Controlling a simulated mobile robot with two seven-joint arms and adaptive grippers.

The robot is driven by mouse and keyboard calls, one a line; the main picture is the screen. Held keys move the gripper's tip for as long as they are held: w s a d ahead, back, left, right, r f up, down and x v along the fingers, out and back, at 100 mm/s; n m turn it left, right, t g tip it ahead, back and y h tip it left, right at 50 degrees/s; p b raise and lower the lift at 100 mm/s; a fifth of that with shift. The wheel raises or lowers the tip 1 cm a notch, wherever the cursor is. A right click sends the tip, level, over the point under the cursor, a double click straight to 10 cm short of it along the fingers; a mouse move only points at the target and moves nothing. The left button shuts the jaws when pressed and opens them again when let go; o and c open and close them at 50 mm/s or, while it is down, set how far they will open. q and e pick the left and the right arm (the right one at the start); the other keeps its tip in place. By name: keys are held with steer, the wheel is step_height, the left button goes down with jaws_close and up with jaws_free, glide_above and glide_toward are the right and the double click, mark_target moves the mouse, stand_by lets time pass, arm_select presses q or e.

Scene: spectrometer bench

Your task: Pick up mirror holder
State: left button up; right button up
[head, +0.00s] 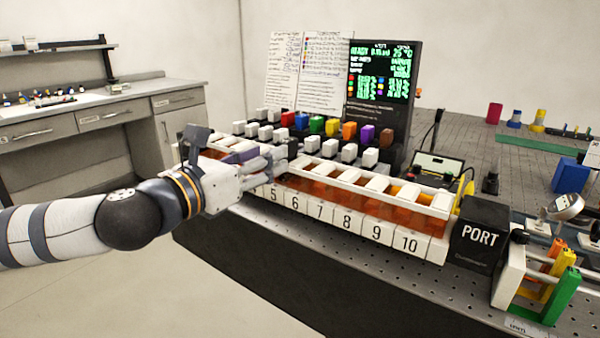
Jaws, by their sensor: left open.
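My left gripper (277,164) is open at the left end of the numbered rack, close to its slots and the white-topped pieces there. I see nothing clearly held in it, though its fingers partly overlap the rack. A round, silver mirror-like disc in a mount (566,207) stands at the right edge of the bench; it may be the mirror holder, but I cannot tell for sure. It is far to the right of my left gripper. My right gripper is out of view.
The orange numbered rack (378,231) runs to a black PORT box (479,234). Several coloured blocks (349,131) stand behind it, before a dark display (383,85). A rack with orange, yellow and green plates (564,290) stands front right. Perforated bench top (462,286) is bare nearby.

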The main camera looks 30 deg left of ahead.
mark_target(287, 139)
arm_select(q)
steer(key=w, duration=0.2)
steer(key=w+b, duration=0.1)
steer(key=w, duration=0.3)
steer(key=shift+w+d+f, duration=0.1)
steer(key=shift+w+d, duration=0.2)
steer(key=shift+w, duration=0.4)
steer(key=shift+r, duration=0.25)
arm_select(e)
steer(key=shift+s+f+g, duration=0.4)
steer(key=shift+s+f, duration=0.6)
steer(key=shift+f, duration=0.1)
arm_select(q)
steer(key=shift+s, duration=0.1)
jaws_close()
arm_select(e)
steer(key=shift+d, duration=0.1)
